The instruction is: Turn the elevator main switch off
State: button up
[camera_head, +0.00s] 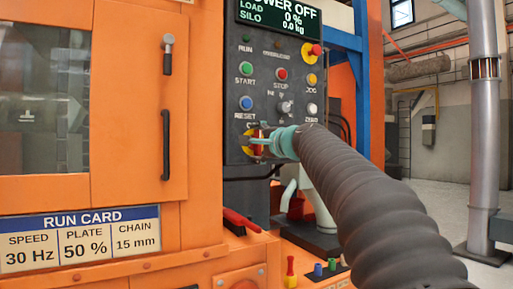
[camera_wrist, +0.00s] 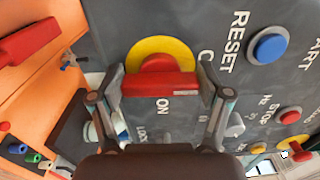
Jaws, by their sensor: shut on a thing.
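The main switch (camera_head: 259,150) is a yellow disc with a red handle, low on the dark control panel. In the wrist view, its yellow disc (camera_wrist: 160,45) and red handle (camera_wrist: 160,85) show between my fingers. The handle lies across the gap, roughly upright on the panel. My gripper (camera_wrist: 160,78) is shut on the handle, one finger at each end. It also shows at the switch in the head view (camera_head: 262,141). An "ON" label (camera_wrist: 162,106) is beside the handle; another label is mostly hidden by a finger. The display (camera_head: 280,18) reads "...WER OFF".
Start, stop and reset buttons (camera_head: 246,103) and a red emergency knob (camera_head: 311,50) sit above the switch. The orange cabinet (camera_head: 130,110) with handles stands left. Small coloured items (camera_wrist: 25,153) and a red part (camera_wrist: 28,42) lie near the panel's lower edge.

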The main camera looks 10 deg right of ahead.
dwell(0.4)
jog(key=o, duration=1.1)
jog(key=v, duration=1.2)
